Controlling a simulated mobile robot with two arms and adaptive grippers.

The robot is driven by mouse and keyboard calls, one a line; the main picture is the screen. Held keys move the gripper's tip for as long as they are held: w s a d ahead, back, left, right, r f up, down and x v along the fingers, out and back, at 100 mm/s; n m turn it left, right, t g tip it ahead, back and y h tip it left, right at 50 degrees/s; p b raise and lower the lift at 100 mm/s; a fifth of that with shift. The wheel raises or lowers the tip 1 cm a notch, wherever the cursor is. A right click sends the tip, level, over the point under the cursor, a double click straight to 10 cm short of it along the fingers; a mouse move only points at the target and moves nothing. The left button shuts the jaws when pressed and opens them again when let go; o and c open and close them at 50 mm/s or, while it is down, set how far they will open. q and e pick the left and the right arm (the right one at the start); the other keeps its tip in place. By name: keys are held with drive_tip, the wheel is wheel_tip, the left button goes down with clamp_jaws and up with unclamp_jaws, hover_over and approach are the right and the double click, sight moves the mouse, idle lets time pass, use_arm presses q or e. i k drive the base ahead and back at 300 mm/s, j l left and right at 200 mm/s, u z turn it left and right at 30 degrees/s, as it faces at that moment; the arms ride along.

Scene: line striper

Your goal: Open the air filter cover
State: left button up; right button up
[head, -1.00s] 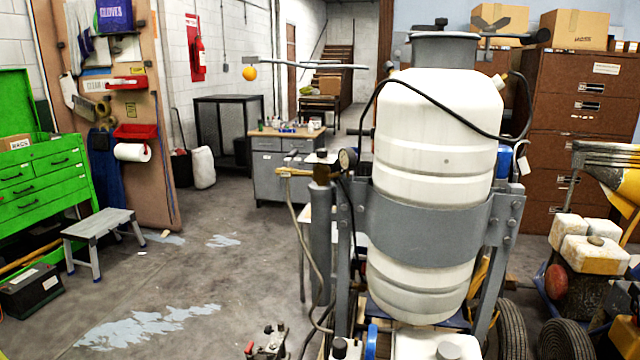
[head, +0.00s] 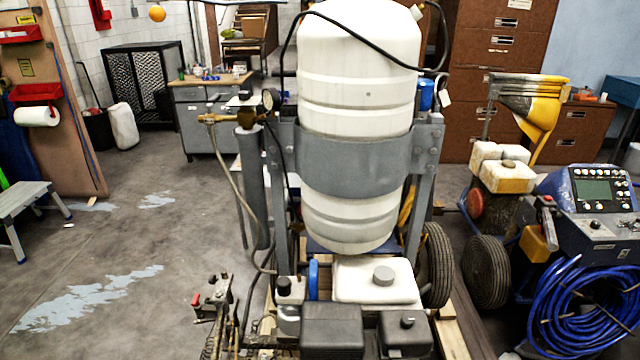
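The line striper stands in front of me with a large white tank (head: 355,110) held upright by a grey metal band (head: 350,165). Below it is the engine with a white fuel tank (head: 365,281) and grey cap. Two dark boxy covers sit at the bottom edge: a left one (head: 333,328) and a right one (head: 404,337) with a small knob on top. I cannot tell for sure which is the air filter cover. Both look closed, and their lower parts are cut off by the frame. Neither of my grippers is in view.
A second striper with a control panel (head: 596,190) and a coiled blue hose (head: 580,305) stands close on the right. A step stool (head: 30,205) is at the left. The floor (head: 140,245) left of the machine is mostly clear.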

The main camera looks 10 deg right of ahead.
sight(397, 342)
drive_tip(key=z, duration=1.1)
